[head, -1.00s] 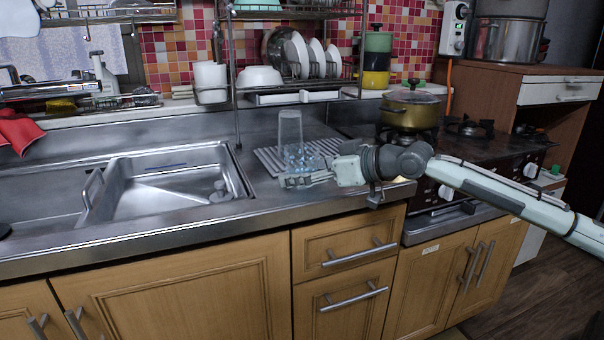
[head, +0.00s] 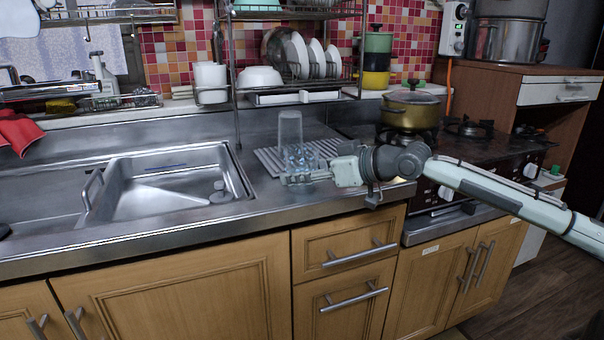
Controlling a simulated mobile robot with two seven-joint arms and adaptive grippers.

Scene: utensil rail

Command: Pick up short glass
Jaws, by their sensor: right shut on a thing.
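The short glass (head: 301,157) is clear with a bluish pattern. It is upright at the counter's drying mat, in front of a tall clear glass (head: 290,125). My right gripper (head: 299,177) reaches in from the right and is shut on the lower part of the short glass. The fingers partly hide the glass, and I cannot tell whether its base touches the counter. My left gripper is not in view.
A striped drying mat (head: 327,147) lies under and behind the glasses. The sink (head: 170,185) is to the left. A gold pot (head: 411,108) stands on the stove to the right. A dish rack (head: 300,83) stands behind, with a post near the glasses.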

